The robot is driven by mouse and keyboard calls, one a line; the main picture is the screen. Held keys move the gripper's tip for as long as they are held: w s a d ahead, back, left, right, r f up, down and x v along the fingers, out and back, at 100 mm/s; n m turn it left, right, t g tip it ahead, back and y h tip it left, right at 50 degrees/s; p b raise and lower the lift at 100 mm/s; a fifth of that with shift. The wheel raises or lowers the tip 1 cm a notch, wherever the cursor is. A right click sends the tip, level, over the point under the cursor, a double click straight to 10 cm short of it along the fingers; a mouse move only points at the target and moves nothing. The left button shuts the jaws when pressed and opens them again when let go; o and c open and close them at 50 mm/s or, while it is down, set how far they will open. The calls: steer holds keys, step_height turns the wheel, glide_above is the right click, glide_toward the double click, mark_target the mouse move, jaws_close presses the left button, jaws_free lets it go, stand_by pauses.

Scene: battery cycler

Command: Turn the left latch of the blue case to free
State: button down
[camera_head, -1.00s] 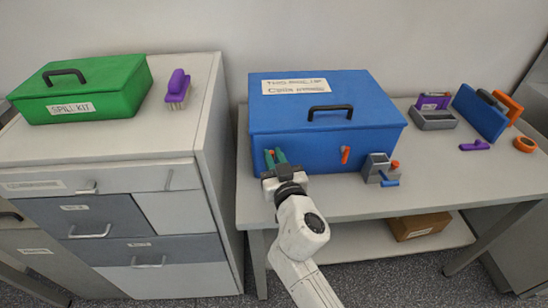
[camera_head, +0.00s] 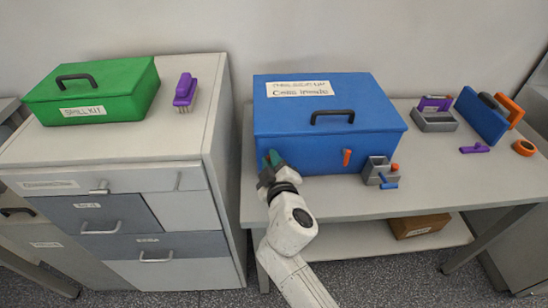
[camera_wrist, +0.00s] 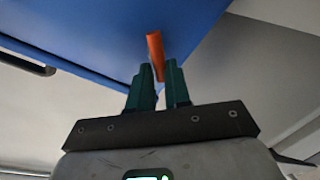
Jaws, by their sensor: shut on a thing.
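The blue case (camera_head: 310,150) stands on the grey bench, with a black handle and a label on its lid. Its left latch, an orange lever (camera_wrist: 154,47), shows in the wrist view between the green fingertips. In the head view my gripper hides this latch. My gripper (camera_head: 271,158) is at the left end of the case's front face, and it also shows in the wrist view (camera_wrist: 158,80). Its fingers are shut on the lever's near end. The lever looks nearly in line with the fingers, slightly tilted. The right latch (camera_head: 347,158), also orange, hangs roughly upright on the front face.
A grey holder (camera_head: 376,170) with blue and orange parts stands close to the case's right front. A drawer cabinet (camera_head: 215,130) with a green case (camera_head: 130,95) and purple brush (camera_head: 185,90) is at left. More items lie on the bench's right.

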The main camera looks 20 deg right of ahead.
steer(key=shift+a+f+n+g+h+p, duration=0.2)
steer(key=shift+a+f+n+h, duration=0.1)
steer(key=shift+n, duration=0.95)
steer(key=shift+a+f+n+g+h+p, duration=0.1)
steer(key=shift+a+f+n+g+h, duration=0.2)
steer(key=shift+n, duration=0.9)
steer(key=shift+a+f+n+g+h+p, duration=0.15)
steer(key=shift+f+n+h, duration=0.2)
steer(key=shift+n, duration=0.9)
steer(key=shift+d, duration=0.2)
steer(key=c, duration=1.1)
jaws_free()
steer(key=shift+w+d+r, duration=0.1)
steer(key=shift+c, duration=0.2)
steer(key=shift+r, duration=0.1)
steer(key=v, duration=1)
steer(key=shift+s, duration=0.4)
